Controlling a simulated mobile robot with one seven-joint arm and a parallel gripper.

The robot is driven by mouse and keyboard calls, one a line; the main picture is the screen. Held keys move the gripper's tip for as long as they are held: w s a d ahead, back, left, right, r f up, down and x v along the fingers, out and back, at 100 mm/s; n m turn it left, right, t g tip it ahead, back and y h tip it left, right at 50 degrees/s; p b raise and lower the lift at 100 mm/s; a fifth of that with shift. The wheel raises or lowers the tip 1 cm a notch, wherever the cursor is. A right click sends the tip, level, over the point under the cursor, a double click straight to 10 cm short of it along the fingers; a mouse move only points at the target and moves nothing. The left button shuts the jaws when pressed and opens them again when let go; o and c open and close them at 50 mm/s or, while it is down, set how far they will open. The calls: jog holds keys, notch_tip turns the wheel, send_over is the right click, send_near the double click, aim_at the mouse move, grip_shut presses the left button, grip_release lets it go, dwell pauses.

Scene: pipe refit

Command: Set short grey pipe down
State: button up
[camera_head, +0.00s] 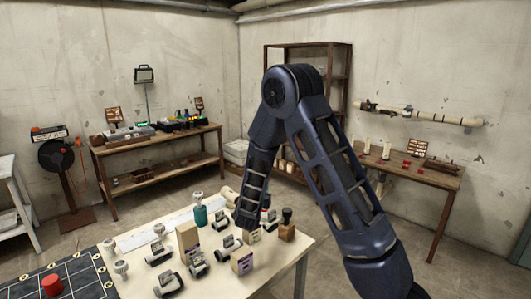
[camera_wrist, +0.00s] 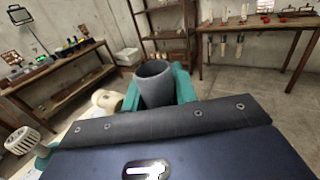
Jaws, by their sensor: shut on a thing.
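The short grey pipe (camera_wrist: 154,84) shows in the wrist view as an open-ended hollow cylinder, roughly upright. My gripper (camera_wrist: 158,92) is shut on it, with a teal jaw on each side. The pipe's lower part is hidden behind my wrist housing. In the head view my dark blue arm reaches down over the pale worktable (camera_head: 232,284), and it hides the gripper and the pipe there. I cannot tell whether the pipe touches the table.
Several grey fittings (camera_head: 198,264), cardboard boxes (camera_head: 187,240), a teal bottle-like item (camera_head: 200,215) and a dark-handled stamp-like item (camera_head: 287,225) crowd the table near my arm. A cream pipe piece (camera_wrist: 106,101) lies close to my gripper. The table's front right looks clear.

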jog(key=w+d+f, duration=0.1)
jog(key=w+d, duration=0.3)
jog(key=d, duration=0.6)
jog(key=w+d+f, duration=0.2)
jog(key=w+d, duration=0.2)
jog(key=d, duration=0.5)
jog(key=w+d+f+h, duration=0.1)
jog(key=w+d, duration=0.3)
jog(key=d, duration=0.6)
jog(key=shift+w+d+f+m, duration=0.3)
jog(key=shift+w+d+m, duration=0.05)
jog(key=shift+m, duration=0.05)
jog(key=shift+r, duration=0.1)
